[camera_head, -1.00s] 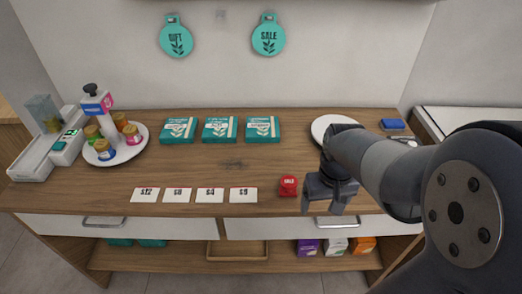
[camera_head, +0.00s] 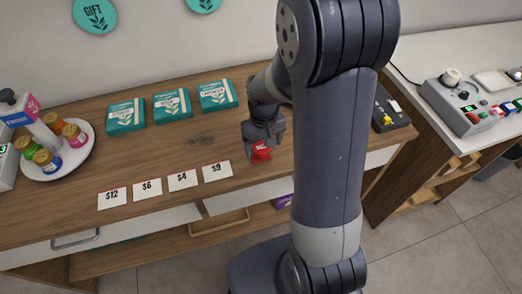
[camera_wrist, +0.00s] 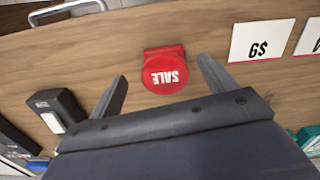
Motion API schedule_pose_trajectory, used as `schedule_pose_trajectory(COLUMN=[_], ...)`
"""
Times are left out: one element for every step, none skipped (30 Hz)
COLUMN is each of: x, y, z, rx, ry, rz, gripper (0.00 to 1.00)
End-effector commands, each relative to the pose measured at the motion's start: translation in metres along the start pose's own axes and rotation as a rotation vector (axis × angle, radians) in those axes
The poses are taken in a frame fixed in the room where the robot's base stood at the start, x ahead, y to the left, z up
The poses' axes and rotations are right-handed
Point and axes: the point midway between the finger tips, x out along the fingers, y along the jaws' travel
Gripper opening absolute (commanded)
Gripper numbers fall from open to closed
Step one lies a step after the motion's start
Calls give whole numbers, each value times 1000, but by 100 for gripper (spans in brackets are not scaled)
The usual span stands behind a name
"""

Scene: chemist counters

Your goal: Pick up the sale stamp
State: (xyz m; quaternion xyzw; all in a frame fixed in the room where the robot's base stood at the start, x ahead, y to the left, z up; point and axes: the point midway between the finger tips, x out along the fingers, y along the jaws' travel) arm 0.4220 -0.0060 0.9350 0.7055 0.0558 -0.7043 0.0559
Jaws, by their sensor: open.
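The sale stamp (camera_head: 261,152) is a small red block with a round red top marked SALE. It stands on the wooden counter (camera_head: 180,200) near the front edge, right of the $9 price card. My gripper (camera_head: 262,141) is just above it and partly hides it in the head view. In the wrist view the stamp (camera_wrist: 166,73) lies ahead of and between the two open fingers of my gripper (camera_wrist: 164,85). I see no finger touching it there.
Several price cards (camera_head: 182,180) lie in a row left of the stamp. Teal boxes (camera_head: 172,105) stand behind. A plate (camera_head: 80,160) with jars is at far left. A black device (camera_head: 388,110) is at right; it also shows in the wrist view (camera_wrist: 58,108).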

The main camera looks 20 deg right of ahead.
Motion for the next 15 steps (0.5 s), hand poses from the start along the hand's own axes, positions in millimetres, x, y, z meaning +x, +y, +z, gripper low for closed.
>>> schedule_pose_trajectory(x=[6, 9, 14, 18, 21, 27, 30, 33, 36, 38, 39, 41, 42, 42, 42], y=[-2, -3, -4, -5, -6, -5, -5, -5, -5, -5, -5, -5, -5, -5, -5], z=[0, -1, -1, -2, -3, -3, -3, -2, -3, -3, -3, -3, -3, -3, -3], rx=[-1, -1, -1, -1, -1, 1, 1, 1, 1, 1, 1, 1, 1, 1, 1], ry=[-7, -6, -7, -6, -7, -6, -5, -6, -4, -3, -3, -3, -3, -2, -2], rz=[-1, -1, -1, -1, -1, -1, -1, -1, -1, 0, -1, 0, 0, 0, 0], gripper=[79, 79, 79, 79, 79, 79, 79, 79, 79, 79, 79, 79, 79, 79, 79])
